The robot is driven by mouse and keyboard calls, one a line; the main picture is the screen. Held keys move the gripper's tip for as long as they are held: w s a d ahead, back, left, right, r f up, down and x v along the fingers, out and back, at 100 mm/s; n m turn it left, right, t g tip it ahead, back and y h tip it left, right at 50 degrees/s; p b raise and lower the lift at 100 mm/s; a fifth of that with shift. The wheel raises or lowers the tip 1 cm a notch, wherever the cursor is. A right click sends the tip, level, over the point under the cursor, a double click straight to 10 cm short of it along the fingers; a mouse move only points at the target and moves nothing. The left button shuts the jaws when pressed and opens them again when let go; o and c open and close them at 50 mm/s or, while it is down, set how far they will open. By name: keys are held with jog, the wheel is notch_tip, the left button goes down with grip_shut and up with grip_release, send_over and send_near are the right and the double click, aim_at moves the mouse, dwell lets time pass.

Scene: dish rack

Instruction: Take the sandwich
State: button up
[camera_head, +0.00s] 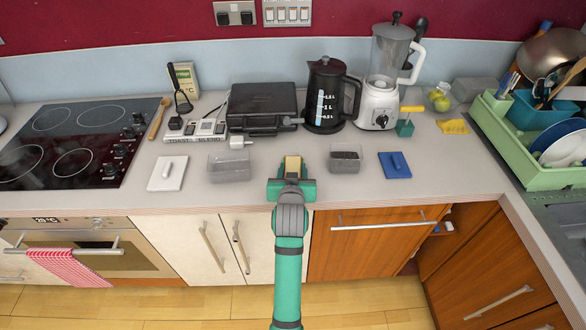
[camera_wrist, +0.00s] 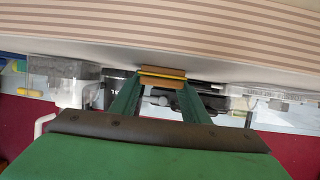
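The sandwich (camera_head: 292,163) shows as a small tan block at the tip of my gripper (camera_head: 292,178), near the front edge of the counter in the head view. In the wrist view the sandwich (camera_wrist: 162,74) shows brown bread layers with a yellow layer between. The two green fingers of my gripper (camera_wrist: 162,84) meet its sides, and it appears held between them. The wrist picture is upside down, with the striped counter edge close to the sandwich. Whether the sandwich touches the counter is hard to tell.
A clear container (camera_head: 230,166) stands left of my gripper and another (camera_head: 346,158) right of it. A white lid (camera_head: 168,173) and a blue lid (camera_head: 395,165) lie farther out. Behind stand a black sandwich toaster (camera_head: 262,105), kettle (camera_head: 326,95) and blender (camera_head: 382,85).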

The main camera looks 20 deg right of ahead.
jog(key=shift+c, duration=1.2)
jog(key=shift+r, duration=0.15)
